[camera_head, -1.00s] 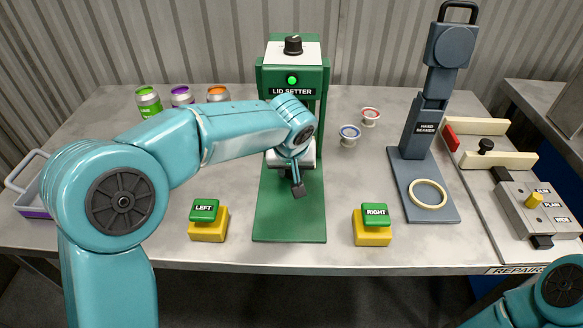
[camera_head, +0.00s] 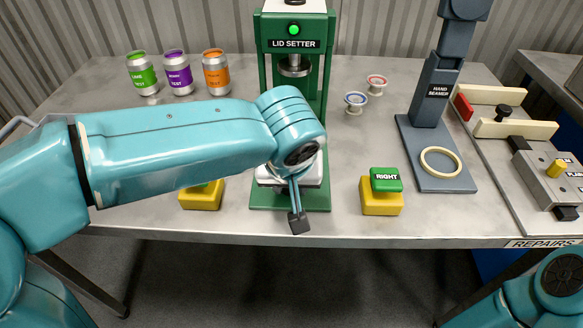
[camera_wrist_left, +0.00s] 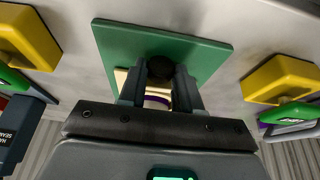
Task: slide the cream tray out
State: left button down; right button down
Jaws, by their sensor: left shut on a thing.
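The cream tray (camera_wrist_left: 121,76) shows in the left wrist view as a small cream strip low over the green base plate (camera_wrist_left: 210,55) of the lid setter. A round black knob (camera_wrist_left: 160,67) sits at the tray. My left gripper (camera_wrist_left: 160,86) has its two fingers on either side of this knob and is shut on it. A purple curved band shows between the fingers. My right gripper is out of view.
Yellow button boxes flank the base plate, left (camera_head: 201,200) and right (camera_head: 380,203). The hand seamer (camera_head: 433,90) stands at right. Two small lids, blue-rimmed (camera_head: 355,102) and red-rimmed (camera_head: 376,84), lie behind. Several cans stand back left. The table's front edge is close.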

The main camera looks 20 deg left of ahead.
aim_at(290, 208)
pick_arm(q)
jog(key=s, duration=0.1)
jog(key=s+d, duration=0.1)
jog(key=s, duration=0.1)
jog(key=shift+s+b, duration=0.3)
jog(key=shift+b, duration=0.1)
jog(key=shift+f, duration=0.1)
jog(key=shift+s, duration=0.1)
jog(key=c, duration=0.8)
grip_release()
jog(key=shift+s, duration=0.1)
jog(key=shift+s+d, duration=0.1)
jog(key=shift+w, duration=0.2)
jog(key=p+v, duration=0.4)
jog(key=v, duration=1.2)
jog(key=shift+r+p, duration=0.25)
jog(key=shift+p, duration=0.1)
